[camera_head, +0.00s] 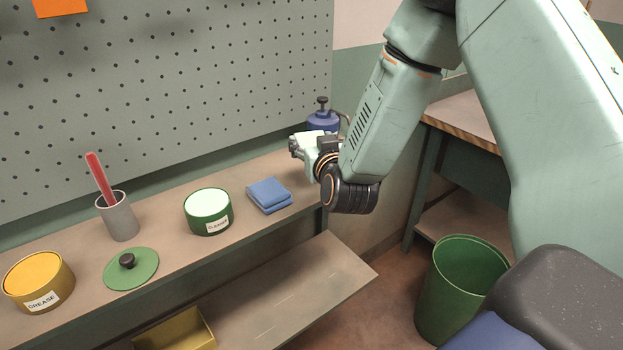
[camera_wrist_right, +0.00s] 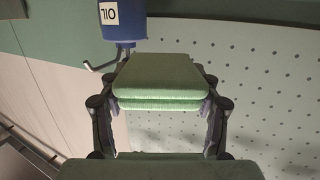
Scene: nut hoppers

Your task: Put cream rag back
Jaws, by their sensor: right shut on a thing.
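My right gripper (camera_head: 297,147) is at the far right end of the shelf, in front of the oil can. In the right wrist view its two fingers stand on either side of a folded, layered cloth that looks green (camera_wrist_right: 160,82), and it is shut on this rag. In the head view the rag can hardly be told from the pale gripper. No rag that is plainly cream shows in either view. A folded blue rag (camera_head: 269,195) lies on the shelf, left of and below the right gripper. My left gripper is not in view.
The shelf (camera_head: 165,215) carries a yellow grease tin (camera_head: 38,281), a green lid (camera_head: 131,270), a grey cup (camera_head: 119,217) with a red-handled tool, a green cleaner tin (camera_head: 208,212) and a blue oil can (camera_head: 322,121). A green bin (camera_head: 460,290) stands on the floor.

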